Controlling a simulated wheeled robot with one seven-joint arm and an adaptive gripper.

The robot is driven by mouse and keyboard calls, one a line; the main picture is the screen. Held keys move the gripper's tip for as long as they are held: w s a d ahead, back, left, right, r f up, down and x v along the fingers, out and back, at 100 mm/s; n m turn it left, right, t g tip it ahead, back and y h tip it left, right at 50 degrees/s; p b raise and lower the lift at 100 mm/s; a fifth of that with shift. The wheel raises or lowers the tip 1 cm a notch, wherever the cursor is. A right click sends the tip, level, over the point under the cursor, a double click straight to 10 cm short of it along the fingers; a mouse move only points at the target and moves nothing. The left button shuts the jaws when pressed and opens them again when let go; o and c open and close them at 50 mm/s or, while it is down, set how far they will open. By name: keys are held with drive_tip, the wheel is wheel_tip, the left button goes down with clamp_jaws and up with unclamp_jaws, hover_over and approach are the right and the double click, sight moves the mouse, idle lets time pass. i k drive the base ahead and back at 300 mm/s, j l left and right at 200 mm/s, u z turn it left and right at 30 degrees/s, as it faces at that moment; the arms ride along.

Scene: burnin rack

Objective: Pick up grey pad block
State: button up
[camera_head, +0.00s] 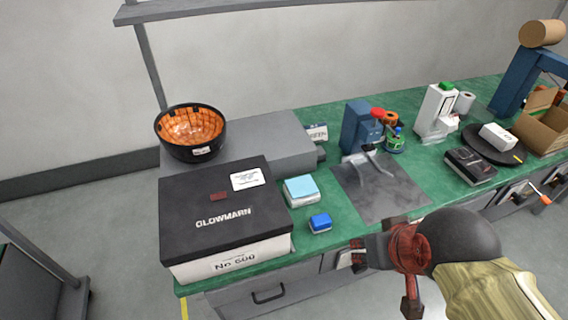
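No block that is plainly grey stands out. A small pad-like block (300,191) with a pale blue top and whitish sides lies on the green bench top, just right of the black-lidded box. A smaller bright blue block (320,223) lies in front of it, near the bench's front edge. My gripper (357,251) is at the bench's front edge, right of and nearer than both blocks and apart from them. Its fingers point left and are small and dark, so whether they are open is unclear. Nothing is visibly held.
A black-lidded box (215,217) stands left, with a dark bowl (190,130) on a grey unit behind it. A grey mat (388,197) lies right of the blocks, with a blue device (358,128) behind. Further right are a dark box (470,166) and a cardboard box (545,120).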

sight(322, 154)
drive_tip(key=i+l, duration=0.75)
